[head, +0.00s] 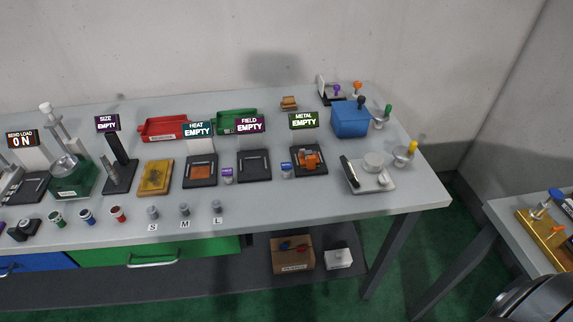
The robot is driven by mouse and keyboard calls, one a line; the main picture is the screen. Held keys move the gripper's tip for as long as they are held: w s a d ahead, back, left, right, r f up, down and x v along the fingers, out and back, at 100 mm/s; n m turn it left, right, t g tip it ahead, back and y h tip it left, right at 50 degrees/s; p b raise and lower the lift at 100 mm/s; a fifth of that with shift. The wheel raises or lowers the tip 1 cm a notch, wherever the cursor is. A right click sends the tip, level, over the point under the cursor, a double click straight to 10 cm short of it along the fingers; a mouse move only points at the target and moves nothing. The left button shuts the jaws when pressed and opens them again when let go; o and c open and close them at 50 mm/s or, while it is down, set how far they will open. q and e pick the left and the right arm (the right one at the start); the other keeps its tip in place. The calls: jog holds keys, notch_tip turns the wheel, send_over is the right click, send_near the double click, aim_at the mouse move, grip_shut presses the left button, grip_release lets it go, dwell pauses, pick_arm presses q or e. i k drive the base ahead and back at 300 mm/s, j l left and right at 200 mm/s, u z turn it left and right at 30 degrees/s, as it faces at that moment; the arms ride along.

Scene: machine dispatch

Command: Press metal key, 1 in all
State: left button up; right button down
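The metal station is a black plate (322,172) on the table, right of centre. Its sign (304,120) reads "METAL EMPTY". An orange part (308,159) sits on the plate. A small blue-and-white piece (286,170) stands just left of the plate; I cannot tell whether it is the metal key. Neither of my grippers shows in the head view.
The grey table (330,205) also holds the heat station (200,170), field station (254,166), red tray (163,128), green tray (236,122) and blue box (350,120). Small weights (184,209) stand near the front edge. A second table (500,215) is at right.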

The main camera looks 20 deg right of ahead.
aim_at(286, 166)
jog(key=z, duration=0.4)
jog(key=i+j+z, duration=0.25)
jog(key=j, duration=0.25)
jog(key=j+z, duration=0.25)
jog(key=j, duration=0.3)
jog(key=i+j+z, duration=0.1)
jog(key=j+z, duration=0.15)
jog(key=j, duration=0.3)
jog(key=i+j, duration=0.1)
jog(key=j, duration=1.05)
